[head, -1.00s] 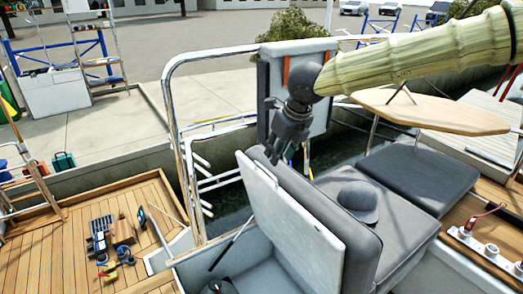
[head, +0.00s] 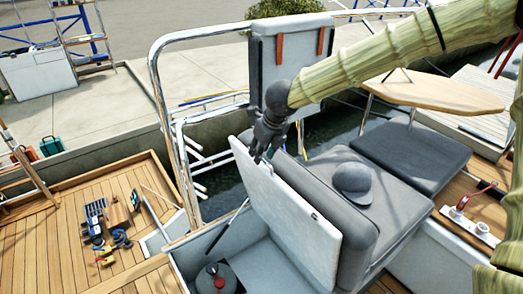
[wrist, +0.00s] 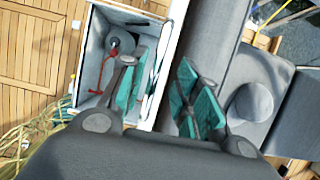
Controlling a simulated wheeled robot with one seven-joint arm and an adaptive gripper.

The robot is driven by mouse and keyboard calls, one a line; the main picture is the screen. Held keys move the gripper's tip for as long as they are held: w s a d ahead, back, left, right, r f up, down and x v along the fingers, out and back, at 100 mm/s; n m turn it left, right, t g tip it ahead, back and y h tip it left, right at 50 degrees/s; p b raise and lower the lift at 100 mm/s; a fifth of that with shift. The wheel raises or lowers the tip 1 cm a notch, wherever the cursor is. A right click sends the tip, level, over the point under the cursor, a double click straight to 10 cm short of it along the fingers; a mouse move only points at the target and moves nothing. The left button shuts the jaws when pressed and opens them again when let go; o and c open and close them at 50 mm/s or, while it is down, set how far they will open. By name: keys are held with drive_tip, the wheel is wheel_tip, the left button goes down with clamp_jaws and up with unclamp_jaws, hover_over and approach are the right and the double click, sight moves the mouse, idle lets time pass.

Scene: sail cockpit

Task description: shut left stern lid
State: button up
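The left stern lid (head: 285,205) stands open and steeply tilted, its white inner face toward the open locker (head: 255,262) and a grey cushion behind it. A thin dark stay runs beside its left edge. My gripper (head: 263,154) is at the lid's upper edge, near its far corner. In the wrist view my gripper (wrist: 163,92) is open, with teal finger pads apart. The lid's pale edge (wrist: 172,50) shows between the fingers in that view; I cannot tell if they touch it. The locker (wrist: 97,60) is at upper left there.
A grey round object with red on it (head: 217,278) lies in the locker. A grey cap (head: 352,180) rests on the seat cushion. A steel rail (head: 160,100) rises behind the lid. Tools (head: 100,235) lie on the wooden deck at left.

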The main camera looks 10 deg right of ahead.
drive_tip(key=shift+s, duration=0.15)
drive_tip(key=shift+s+r, duration=0.25)
drive_tip(key=shift+s, duration=0.25)
drive_tip(key=shift+s+r, duration=0.2)
drive_tip(key=shift+s, duration=0.3)
drive_tip(key=shift+w+f, duration=0.6)
drive_tip(key=shift+w, duration=0.25)
drive_tip(key=c, duration=0.5)
drive_tip(key=shift+w+a, duration=0.1)
clamp_jaws()
drive_tip(key=shift+s+r, duration=0.15)
drive_tip(key=shift+s, duration=0.05)
